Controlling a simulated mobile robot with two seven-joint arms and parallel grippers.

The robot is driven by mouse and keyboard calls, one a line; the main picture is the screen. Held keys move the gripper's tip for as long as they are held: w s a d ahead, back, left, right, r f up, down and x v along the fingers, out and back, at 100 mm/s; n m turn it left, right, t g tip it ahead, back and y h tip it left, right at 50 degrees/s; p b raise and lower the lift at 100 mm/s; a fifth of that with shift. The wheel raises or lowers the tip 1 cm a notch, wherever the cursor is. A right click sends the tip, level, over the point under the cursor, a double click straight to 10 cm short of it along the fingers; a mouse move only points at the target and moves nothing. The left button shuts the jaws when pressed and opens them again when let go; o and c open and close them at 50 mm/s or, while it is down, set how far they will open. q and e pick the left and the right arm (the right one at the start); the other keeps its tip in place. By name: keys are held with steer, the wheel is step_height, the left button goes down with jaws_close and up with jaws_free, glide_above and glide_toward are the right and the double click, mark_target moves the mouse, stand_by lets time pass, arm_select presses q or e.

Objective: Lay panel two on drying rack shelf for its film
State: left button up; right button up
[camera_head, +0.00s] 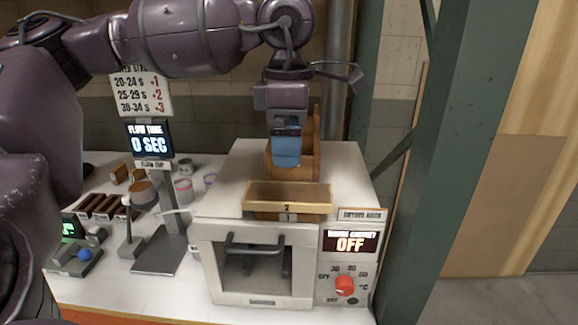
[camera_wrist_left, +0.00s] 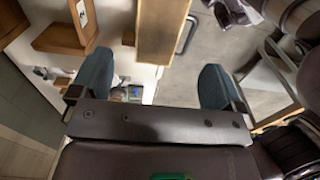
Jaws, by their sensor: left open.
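A tan wooden panel marked 2 (camera_head: 288,197) lies at the front edge of the white cabinet top, above a piece marked 1 (camera_head: 288,217). My left gripper (camera_head: 286,163), with blue fingertips, is open and points down above and behind the panel. In the left wrist view, my left gripper (camera_wrist_left: 155,80) has its fingers well apart with nothing between the tips; a long tan piece (camera_wrist_left: 163,30), likely the panel, lies beyond them. A sign (camera_head: 362,214), seemingly for the drying rack, stands at the cabinet's right. My right gripper is not in view.
A brown wooden stand (camera_head: 311,140) rises behind my left gripper. The cabinet door (camera_head: 260,265) is shut, and its display (camera_head: 351,242) reads OFF. A flow cup stand (camera_head: 165,215) and small jars (camera_head: 184,190) are left. A green post (camera_head: 440,150) bounds the right.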

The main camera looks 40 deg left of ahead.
arm_select(q)
step_height(320, 180, up, 3)
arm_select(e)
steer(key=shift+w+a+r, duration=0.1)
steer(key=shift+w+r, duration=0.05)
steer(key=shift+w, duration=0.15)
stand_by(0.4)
arm_select(q)
steer(key=shift+s, duration=0.1)
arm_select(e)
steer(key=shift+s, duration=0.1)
